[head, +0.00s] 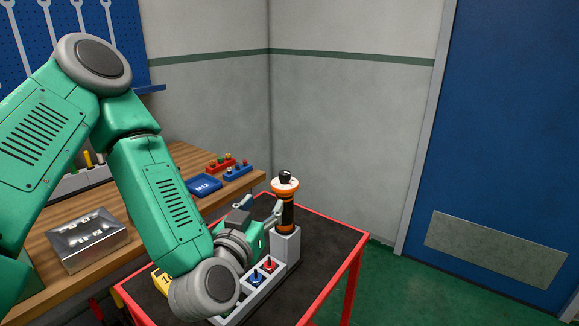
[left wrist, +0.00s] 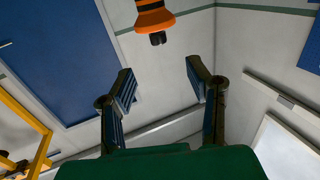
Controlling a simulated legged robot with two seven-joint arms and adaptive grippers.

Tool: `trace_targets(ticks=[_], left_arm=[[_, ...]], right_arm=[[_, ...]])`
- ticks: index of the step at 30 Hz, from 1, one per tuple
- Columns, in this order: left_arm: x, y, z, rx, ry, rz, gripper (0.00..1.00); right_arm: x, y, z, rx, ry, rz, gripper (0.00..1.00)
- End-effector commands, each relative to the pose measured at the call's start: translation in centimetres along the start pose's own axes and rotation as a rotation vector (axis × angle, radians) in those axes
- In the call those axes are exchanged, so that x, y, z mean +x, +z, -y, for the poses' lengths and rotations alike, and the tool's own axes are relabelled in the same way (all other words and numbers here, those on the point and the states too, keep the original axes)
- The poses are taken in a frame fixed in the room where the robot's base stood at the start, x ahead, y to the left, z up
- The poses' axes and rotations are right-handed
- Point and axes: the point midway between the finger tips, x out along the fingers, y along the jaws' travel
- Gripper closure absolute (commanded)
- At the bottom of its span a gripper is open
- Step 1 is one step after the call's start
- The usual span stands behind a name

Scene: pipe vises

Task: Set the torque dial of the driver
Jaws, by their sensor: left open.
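The driver (head: 287,214) stands upright in a grey holder (head: 286,246) on the cart. It has an orange and black body, a pale and orange flared collar and a small black knob on top. In the left wrist view its orange flared end (left wrist: 155,17) and dark tip show at the top edge, beyond the fingers. My left gripper (head: 266,214) is beside the driver, on its left in the head view. In the left wrist view the fingers of the left gripper (left wrist: 159,72) are spread with nothing between them. My right gripper is in neither view.
The red-edged cart (head: 356,262) has a dark top with free room right of the holder. Red and blue switches (head: 262,272) sit on the grey base.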

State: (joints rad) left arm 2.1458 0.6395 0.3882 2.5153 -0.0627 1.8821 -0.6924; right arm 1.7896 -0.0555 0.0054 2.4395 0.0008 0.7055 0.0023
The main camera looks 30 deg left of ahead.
Motion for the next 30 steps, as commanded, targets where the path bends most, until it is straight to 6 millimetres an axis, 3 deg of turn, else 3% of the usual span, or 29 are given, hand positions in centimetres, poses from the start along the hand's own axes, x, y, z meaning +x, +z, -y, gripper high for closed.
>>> trace_targets(ticks=[5, 14, 24, 30], left_arm=[[0.3, -0.1, 0.1, -0.001, -0.004, -0.008, 0.55], [3.3, 0.7, 0.8, -0.011, -0.006, -0.006, 0.55], [10.5, 0.0, 0.6, -0.005, -0.005, -0.003, 0.55], [13.1, 0.0, 0.2, -0.003, -0.003, -0.002, 0.55]], right_arm=[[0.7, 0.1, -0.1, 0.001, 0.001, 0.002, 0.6], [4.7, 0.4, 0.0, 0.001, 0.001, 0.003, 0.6], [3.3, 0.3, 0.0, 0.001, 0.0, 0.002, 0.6], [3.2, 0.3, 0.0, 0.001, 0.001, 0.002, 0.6]])
